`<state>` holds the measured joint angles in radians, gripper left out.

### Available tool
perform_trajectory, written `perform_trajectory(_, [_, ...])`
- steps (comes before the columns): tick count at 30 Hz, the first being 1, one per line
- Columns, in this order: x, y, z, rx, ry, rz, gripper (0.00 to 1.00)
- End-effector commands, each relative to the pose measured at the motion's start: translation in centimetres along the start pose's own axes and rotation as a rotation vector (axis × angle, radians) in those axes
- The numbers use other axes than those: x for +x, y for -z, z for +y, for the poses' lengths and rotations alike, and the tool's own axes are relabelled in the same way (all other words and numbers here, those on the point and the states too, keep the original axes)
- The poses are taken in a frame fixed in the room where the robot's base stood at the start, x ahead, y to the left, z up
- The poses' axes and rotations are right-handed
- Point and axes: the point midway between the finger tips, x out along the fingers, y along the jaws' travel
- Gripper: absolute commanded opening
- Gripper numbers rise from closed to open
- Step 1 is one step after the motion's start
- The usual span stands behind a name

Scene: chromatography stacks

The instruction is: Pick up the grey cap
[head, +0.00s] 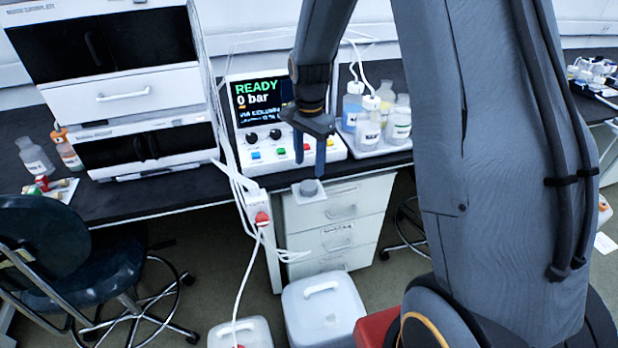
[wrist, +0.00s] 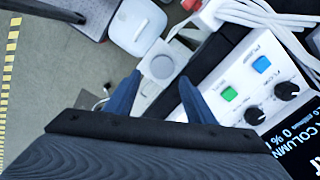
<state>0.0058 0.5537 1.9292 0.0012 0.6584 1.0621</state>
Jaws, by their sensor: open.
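The grey cap (head: 309,187) is a small round piece on a pale square plate (head: 297,192) at the front edge of the dark bench. In the wrist view the cap (wrist: 162,67) shows as a grey disc on the light plate, just beyond my fingertips. My gripper (head: 310,160) points down above the cap, with its two blue fingers apart. In the wrist view my gripper (wrist: 160,84) is open and empty, and the cap lies roughly in line with the gap. A small gap shows between fingertips and cap in the head view.
A control box with a screen (head: 262,97) reading READY 0 bar and coloured buttons stands right behind my gripper. Bottles (head: 369,122) in a tray stand to its right. White tubing (head: 243,190) hangs at the left. Drawers (head: 340,215) and white containers (head: 322,312) are below.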

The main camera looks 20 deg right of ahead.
Motion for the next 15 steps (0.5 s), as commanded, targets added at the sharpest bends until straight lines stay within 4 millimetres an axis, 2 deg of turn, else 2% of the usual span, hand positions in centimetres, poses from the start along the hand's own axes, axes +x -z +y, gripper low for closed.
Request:
perform_trajectory(4, [0.7,0.5,-0.1,0.031,-0.003,0.0,0.5])
perform_trajectory(15, [4.4,0.3,-0.2,0.03,-0.004,-0.001,0.5])
